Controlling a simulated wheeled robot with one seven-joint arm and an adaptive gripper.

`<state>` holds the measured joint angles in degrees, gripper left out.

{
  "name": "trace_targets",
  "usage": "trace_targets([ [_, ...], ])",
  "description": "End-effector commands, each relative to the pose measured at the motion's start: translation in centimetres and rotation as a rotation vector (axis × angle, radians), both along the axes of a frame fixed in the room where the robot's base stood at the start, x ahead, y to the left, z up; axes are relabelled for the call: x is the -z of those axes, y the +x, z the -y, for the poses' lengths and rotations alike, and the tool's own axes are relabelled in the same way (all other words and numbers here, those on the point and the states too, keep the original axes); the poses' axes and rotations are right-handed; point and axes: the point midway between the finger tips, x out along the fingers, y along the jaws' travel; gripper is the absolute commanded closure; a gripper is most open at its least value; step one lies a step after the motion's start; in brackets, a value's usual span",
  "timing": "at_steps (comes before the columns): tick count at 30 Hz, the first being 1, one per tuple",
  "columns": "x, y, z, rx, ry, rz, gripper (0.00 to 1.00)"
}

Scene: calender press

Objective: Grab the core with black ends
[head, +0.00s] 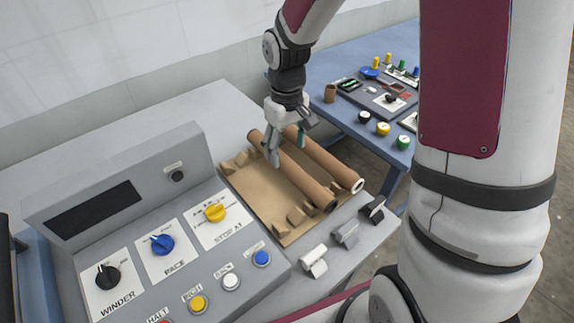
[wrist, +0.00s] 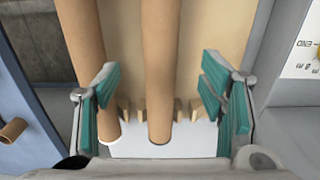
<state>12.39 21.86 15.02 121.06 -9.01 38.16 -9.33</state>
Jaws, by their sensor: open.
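Two brown tube cores lie side by side in a tan tray (head: 275,225). The left core (head: 305,183) shows a dark near end in the head view. The right core (head: 333,167) has a white near end. My gripper (head: 286,142) is open over the far part of the cores. In the wrist view, the dark-ended core (wrist: 161,75) runs midway between my teal-padded fingers (wrist: 160,100). The white-ended core (wrist: 88,45) lies to its left, partly behind the left finger. Contact with either core cannot be told.
A grey control console (head: 130,215) with knobs and buttons stands left of the tray. Grey clips (head: 345,233) line the near edge. A blue table (head: 350,115) behind at the right carries a brown cup (head: 329,93) and small coloured items.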

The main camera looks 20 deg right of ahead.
Motion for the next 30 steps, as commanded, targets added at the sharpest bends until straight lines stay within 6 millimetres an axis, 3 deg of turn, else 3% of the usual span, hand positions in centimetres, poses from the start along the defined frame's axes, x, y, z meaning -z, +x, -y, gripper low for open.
trace_targets([
  [5,1.1,-0.2,0.0,0.001,0.0,-0.002,0.36],
  [15,5.4,-0.4,0.1,0.0,0.001,-0.001,0.36],
  [23,5.7,-0.3,0.1,0.001,0.001,0.002,0.36],
  [25,5.7,-0.3,0.1,0.001,0.001,0.002,0.45],
  [30,5.7,-0.3,0.1,0.001,0.0,0.001,0.83],
])
